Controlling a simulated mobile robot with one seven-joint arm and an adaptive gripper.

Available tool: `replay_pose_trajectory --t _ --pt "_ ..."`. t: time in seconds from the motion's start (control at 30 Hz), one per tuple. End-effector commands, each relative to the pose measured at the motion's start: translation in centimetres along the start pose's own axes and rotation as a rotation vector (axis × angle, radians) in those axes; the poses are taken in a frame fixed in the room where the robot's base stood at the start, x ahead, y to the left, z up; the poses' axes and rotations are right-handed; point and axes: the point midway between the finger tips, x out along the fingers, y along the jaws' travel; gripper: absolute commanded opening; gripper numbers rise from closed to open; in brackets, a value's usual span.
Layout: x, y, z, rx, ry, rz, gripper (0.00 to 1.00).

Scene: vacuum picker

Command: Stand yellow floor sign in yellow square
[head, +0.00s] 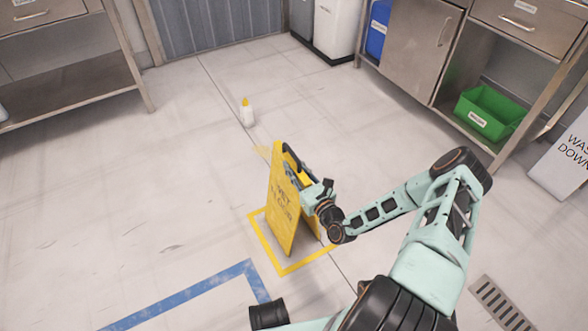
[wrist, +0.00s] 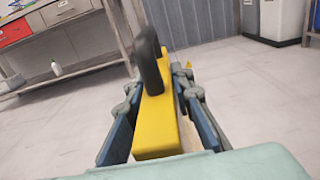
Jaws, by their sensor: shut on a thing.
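The yellow floor sign (head: 283,200) stands upright in the head view, its lettered face toward the left. Its lower end is within the yellow square outline (head: 292,268) on the floor; I cannot tell whether its feet touch the floor. My gripper (head: 303,180) is at the sign's upper part, on its right side. In the wrist view my gripper (wrist: 157,125) has a finger on each side of the sign's yellow top (wrist: 155,128) and is shut on it. The sign's dark handle (wrist: 150,60) rises beyond the fingers. The sign and my arm hide part of the square.
A blue floor line (head: 190,297) lies at the front left. A white bottle with a yellow top (head: 247,115) stands on the floor beyond the sign. A green bin (head: 490,110) sits on a low shelf at right. A floor drain (head: 502,305) lies at lower right. Floor at left is clear.

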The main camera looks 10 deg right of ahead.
Motion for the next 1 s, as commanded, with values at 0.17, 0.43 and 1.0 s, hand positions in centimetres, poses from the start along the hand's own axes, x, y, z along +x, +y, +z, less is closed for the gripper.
replay_pose_trajectory --t 0.17,0.43,1.0 --pt "0.10 -0.05 0.34 -0.002 -0.007 0.000 0.00" --pt "0.01 -0.04 -0.08 -0.001 -0.001 0.000 0.36" --pt "-0.39 -0.49 0.13 -0.002 -0.001 0.004 0.39"
